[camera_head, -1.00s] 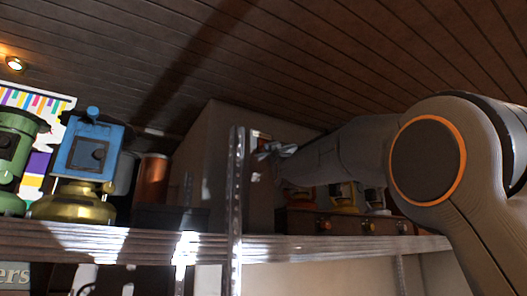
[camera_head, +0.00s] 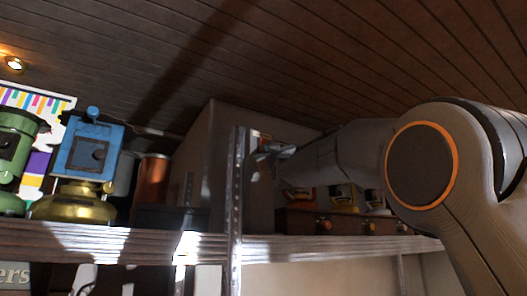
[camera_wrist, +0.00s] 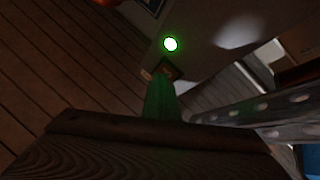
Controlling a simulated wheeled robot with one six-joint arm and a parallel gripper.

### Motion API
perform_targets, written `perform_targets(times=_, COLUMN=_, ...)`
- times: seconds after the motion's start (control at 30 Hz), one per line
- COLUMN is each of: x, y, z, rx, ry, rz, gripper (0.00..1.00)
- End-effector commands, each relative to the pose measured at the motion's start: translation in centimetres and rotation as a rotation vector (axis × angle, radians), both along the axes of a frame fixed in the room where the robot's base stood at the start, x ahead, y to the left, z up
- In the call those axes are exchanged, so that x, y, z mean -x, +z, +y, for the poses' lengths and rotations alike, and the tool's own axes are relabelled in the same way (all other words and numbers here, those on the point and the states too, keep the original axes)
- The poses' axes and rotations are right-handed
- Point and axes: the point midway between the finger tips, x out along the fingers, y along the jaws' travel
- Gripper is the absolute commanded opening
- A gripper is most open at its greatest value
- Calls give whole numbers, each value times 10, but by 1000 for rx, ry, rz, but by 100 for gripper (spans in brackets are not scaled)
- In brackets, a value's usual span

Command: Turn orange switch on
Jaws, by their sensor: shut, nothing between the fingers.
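My gripper (camera_head: 270,152) is beside the upper part of the metal shelf post in the head view. Its fingers look shut and empty, with their tips small and partly lost against the pale panel behind. I cannot make out an orange switch for certain in either view. I cannot tell whether the gripper touches anything.
The perforated post (camera_head: 236,195) rises from the shelf (camera_head: 330,248). A wooden box (camera_head: 347,222) with red and yellow knobs stands under my arm. A blue grinder (camera_head: 88,150) and a copper canister (camera_head: 153,172) are at left. A dark wooden piece (camera_wrist: 150,150) fills the lower wrist view.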

Motion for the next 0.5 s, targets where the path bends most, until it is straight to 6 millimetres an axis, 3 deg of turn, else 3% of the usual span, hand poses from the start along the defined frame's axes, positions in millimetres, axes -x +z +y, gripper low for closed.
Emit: perform_targets(times=0.5, x=12, y=2, z=-8, rx=0, ry=0, rz=0, gripper=0)
